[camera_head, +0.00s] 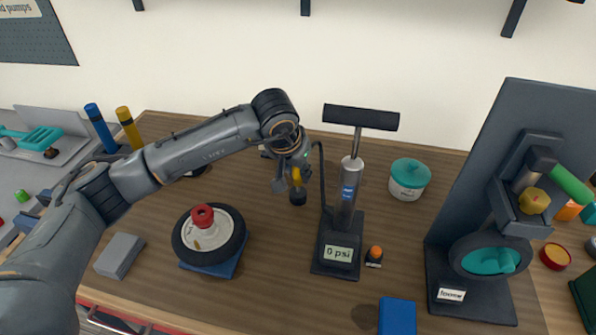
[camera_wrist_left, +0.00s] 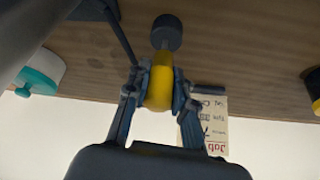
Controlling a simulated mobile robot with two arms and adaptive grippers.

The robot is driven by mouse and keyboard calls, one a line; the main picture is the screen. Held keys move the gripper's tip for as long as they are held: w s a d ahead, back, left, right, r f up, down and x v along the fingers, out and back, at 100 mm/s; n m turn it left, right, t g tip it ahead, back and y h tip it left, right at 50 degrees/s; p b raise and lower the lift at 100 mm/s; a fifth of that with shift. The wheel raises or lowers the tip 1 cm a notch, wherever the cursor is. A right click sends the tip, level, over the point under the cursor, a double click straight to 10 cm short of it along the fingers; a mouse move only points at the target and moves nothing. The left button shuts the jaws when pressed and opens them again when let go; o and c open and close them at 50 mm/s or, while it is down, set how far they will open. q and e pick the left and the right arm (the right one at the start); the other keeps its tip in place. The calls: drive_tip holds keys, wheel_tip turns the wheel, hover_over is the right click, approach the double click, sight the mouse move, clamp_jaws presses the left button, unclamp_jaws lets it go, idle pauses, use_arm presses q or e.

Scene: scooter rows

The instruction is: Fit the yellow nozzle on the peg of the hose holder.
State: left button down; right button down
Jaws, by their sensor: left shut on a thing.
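My left gripper (camera_head: 292,178) is shut on the yellow nozzle (camera_head: 297,175), left of the pump and above the bench. In the left wrist view the yellow nozzle (camera_wrist_left: 160,82) sits between both fingers (camera_wrist_left: 158,88), with its dark round end (camera_wrist_left: 167,32) pointing away from the gripper. A thin black hose (camera_head: 321,165) runs between the pump and the gripper area. I cannot clearly make out the hose holder or its peg. A small dark block with an orange top (camera_head: 375,253) stands right of the pump's base. My right gripper is not in view.
The floor pump (camera_head: 348,200) stands upright close to the gripper. A wheel (camera_head: 208,232) lies on a blue block at left. A teal-lidded tub (camera_head: 409,178) stands behind right. A tall grey stand (camera_head: 500,180) is at right. The wood between wheel and pump is mostly clear.

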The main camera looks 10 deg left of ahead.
use_arm(q)
drive_tip(key=shift+b, duration=0.35)
idle(0.6)
drive_tip(key=shift+f+b, duration=1.25)
drive_tip(key=shift+f, duration=0.05)
drive_tip(key=c, duration=1.1)
unclamp_jaws()
drive_tip(key=shift+o, duration=0.2)
drive_tip(key=shift+r, duration=0.1)
drive_tip(key=v, duration=1.1)
drive_tip(key=shift+r, duration=0.4)
drive_tip(key=shift+s, duration=0.15)
